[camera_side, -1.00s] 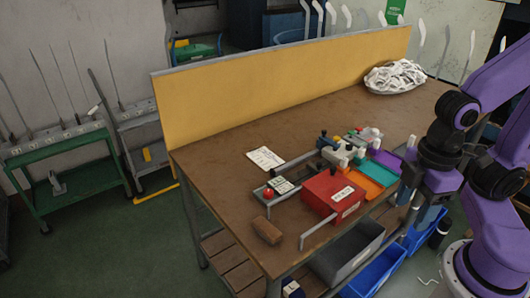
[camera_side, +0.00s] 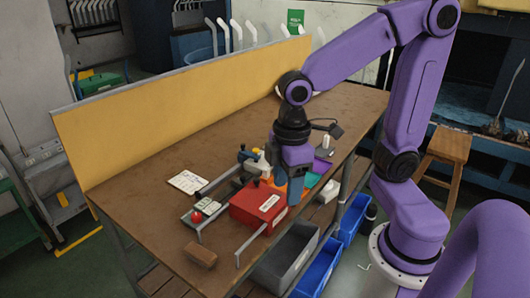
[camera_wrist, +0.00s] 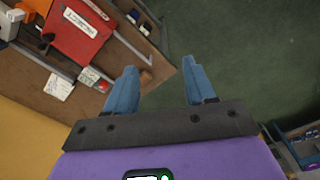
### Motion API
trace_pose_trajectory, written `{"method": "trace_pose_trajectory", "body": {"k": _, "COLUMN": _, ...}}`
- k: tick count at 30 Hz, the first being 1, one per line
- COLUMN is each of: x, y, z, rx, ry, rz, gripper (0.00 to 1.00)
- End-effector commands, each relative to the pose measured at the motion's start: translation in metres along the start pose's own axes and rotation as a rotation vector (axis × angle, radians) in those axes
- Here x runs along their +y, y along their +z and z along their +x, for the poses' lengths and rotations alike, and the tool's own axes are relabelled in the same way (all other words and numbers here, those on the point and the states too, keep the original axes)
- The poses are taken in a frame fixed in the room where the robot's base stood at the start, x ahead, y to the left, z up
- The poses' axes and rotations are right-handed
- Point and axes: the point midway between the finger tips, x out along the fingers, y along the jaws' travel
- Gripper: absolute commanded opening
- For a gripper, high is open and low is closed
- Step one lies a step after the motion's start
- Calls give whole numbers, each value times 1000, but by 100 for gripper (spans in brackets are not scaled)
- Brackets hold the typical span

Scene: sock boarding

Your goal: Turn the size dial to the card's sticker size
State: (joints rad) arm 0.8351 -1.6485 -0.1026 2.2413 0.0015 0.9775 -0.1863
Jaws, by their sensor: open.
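A white card with printed lines (camera_side: 188,182) lies flat on the table; its print is too small to read. It also shows in the wrist view (camera_wrist: 58,87). A red box with a white label (camera_side: 252,208) stands right of it, and also shows in the wrist view (camera_wrist: 78,32). A dark knob (camera_wrist: 47,37) shows at the box's edge; I cannot tell whether it is the size dial, and no dial marks are readable. My gripper (camera_side: 294,198) hangs pointing down beside the red box. In the wrist view its blue fingers (camera_wrist: 160,70) are apart with nothing between them.
A small tray with a red button (camera_side: 196,217) and a brown block (camera_side: 200,255) are at the table's front left. Metal rails run beside the box. A yellow panel (camera_side: 180,120) borders the back.

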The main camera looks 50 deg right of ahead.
Motion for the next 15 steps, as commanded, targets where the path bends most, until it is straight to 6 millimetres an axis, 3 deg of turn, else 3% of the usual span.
{"method": "trace_pose_trajectory", "body": {"k": 3, "x": 41, "y": -25, "z": -4, "rx": -5, "ry": 2, "rz": 50, "gripper": 54}}
{"method": "trace_pose_trajectory", "body": {"k": 7, "x": 91, "y": -42, "z": -7, "rx": -8, "ry": 4, "rz": 98, "gripper": 54}}
{"method": "trace_pose_trajectory", "body": {"k": 15, "x": 205, "y": -47, "z": -4, "rx": -15, "ry": 6, "rz": 196, "gripper": 54}}
